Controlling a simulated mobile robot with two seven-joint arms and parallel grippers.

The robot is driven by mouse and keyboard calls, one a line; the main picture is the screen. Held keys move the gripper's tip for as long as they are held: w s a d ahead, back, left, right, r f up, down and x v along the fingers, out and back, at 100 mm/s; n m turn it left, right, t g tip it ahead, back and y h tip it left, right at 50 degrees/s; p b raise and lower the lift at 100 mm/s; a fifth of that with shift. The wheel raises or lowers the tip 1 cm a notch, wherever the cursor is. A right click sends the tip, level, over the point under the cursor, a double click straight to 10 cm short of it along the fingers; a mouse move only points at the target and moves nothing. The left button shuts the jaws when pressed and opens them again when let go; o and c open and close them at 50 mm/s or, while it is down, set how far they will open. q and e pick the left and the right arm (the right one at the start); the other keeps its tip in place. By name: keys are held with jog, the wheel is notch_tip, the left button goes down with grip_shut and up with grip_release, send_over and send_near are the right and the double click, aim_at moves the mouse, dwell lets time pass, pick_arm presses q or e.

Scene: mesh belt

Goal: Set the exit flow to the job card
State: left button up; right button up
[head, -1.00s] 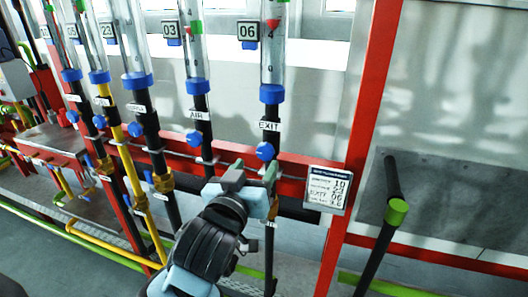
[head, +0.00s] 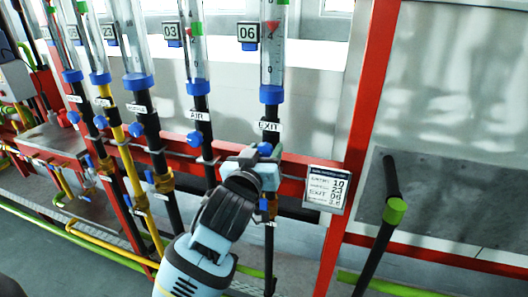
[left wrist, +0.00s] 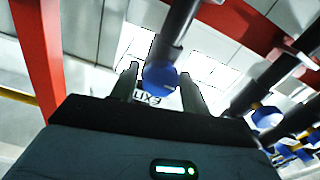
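The exit flow tube (head: 273,60) stands upright, with a red float near its top and a plate reading 06 (head: 247,32) beside it. Its EXIT label (head: 268,126) sits below the tube. The blue exit knob (head: 265,148) is just under that label. My left gripper (head: 262,155) is at this knob. In the left wrist view the knob (left wrist: 160,78) lies between the two spread fingers (left wrist: 158,88), with a gap visible on the left; contact is unclear. The job card (head: 326,189) hangs on the red rail; some small print is unreadable. My right gripper is not in view.
The AIR tube (head: 194,50) with its own blue knob (head: 194,139) stands close to the left, with several more tubes beyond. A red post (head: 358,120) rises at the right. A black pipe with a green collar (head: 395,211) stands further right.

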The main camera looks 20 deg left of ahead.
pick_arm(q)
jog(key=c, duration=0.6)
jog(key=shift+c, duration=0.2)
jog(key=shift+n, duration=0.4)
jog(key=o, duration=1)
jog(key=s, duration=0.8)
jog(key=shift+w+a, duration=0.1)
